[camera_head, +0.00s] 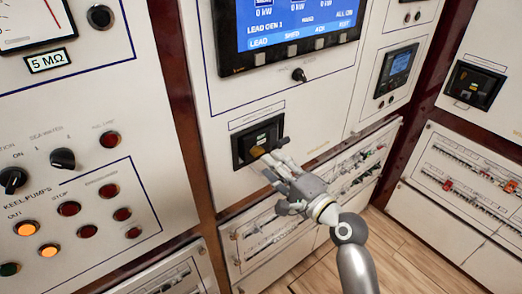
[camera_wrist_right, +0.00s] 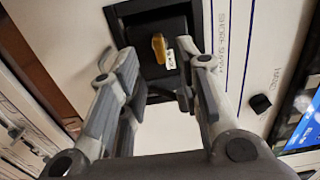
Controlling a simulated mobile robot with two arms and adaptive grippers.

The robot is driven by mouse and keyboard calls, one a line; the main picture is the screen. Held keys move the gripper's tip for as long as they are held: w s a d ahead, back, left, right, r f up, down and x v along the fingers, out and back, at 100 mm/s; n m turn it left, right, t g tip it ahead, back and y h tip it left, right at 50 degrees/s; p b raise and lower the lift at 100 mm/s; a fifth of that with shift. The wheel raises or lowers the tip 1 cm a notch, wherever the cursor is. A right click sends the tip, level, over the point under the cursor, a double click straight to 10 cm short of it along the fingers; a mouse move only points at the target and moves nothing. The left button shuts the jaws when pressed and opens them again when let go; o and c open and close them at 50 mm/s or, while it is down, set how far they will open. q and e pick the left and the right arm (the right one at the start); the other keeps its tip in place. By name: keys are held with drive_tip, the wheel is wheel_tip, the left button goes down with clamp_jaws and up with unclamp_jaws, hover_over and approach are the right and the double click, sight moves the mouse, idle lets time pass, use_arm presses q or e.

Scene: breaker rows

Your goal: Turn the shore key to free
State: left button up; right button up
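The shore key is a yellow-brown handle (camera_head: 257,150) in a black square recessed plate (camera_head: 237,150) on the white panel, below the blue screen. In the right wrist view the key (camera_wrist_right: 159,47) stands out from the plate, with a small white tag (camera_wrist_right: 170,61) beside it. My right gripper (camera_head: 269,165) is just in front of the plate, partly covering it. In the right wrist view my right gripper (camera_wrist_right: 157,76) is open, its fingers on either side of the key's line and apart from the key. My left gripper is not in view.
A blue display (camera_head: 300,22) and a small black knob (camera_head: 299,75) are above the plate. Breaker rows (camera_head: 275,235) lie below. A similar black recessed unit (camera_head: 474,86) is on the right panel. Knobs and lamps fill the left panel (camera_head: 140,150). Wooden floor (camera_head: 400,255) shows lower right.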

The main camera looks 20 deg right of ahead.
sight(260, 154)
drive_tip(key=p+x, duration=0.1)
drive_tip(key=x, duration=0.5)
clamp_jaws()
